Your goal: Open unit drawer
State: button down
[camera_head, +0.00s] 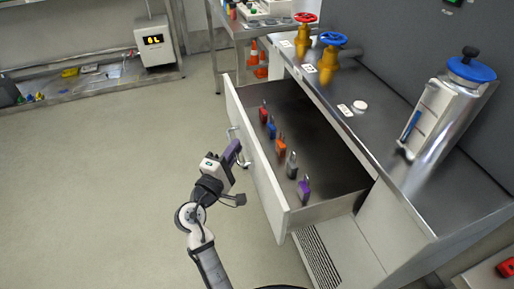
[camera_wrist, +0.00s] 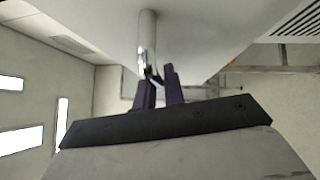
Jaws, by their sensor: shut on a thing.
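The unit drawer (camera_head: 262,168) is pulled well out of the metal unit in the head view. Its white front panel faces left, and a curved metal handle (camera_head: 233,135) sits on that panel. My gripper (camera_head: 236,148) is at the handle, outside the drawer. In the wrist view, the purple fingers of my gripper (camera_wrist: 158,88) are closed around the metal handle (camera_wrist: 147,45). Inside the drawer stand several padlocks in a row: red (camera_head: 263,112), blue (camera_head: 271,127), orange (camera_head: 281,147), grey (camera_head: 292,164) and purple (camera_head: 304,189).
On the unit's top (camera_head: 375,130) stand a red-wheel valve (camera_head: 304,35), a blue-wheel valve (camera_head: 330,55) and a metal canister with a blue lid (camera_head: 455,105). Orange cones (camera_head: 257,60) stand behind the drawer. The floor (camera_head: 110,170) to the left is clear.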

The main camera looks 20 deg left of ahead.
jog(key=shift+s+a, duration=0.55)
jog(key=shift+a, duration=0.35)
jog(key=shift+s+a, duration=0.55)
jog(key=shift+a, duration=0.3)
jog(key=c, duration=1.5)
grip_release()
jog(key=b+v, duration=0.2)
jog(key=v, duration=1.1)
jog(key=shift+s+b, duration=0.3)
jog(key=shift+s, duration=0.1)
jog(key=shift+a, duration=0.1)
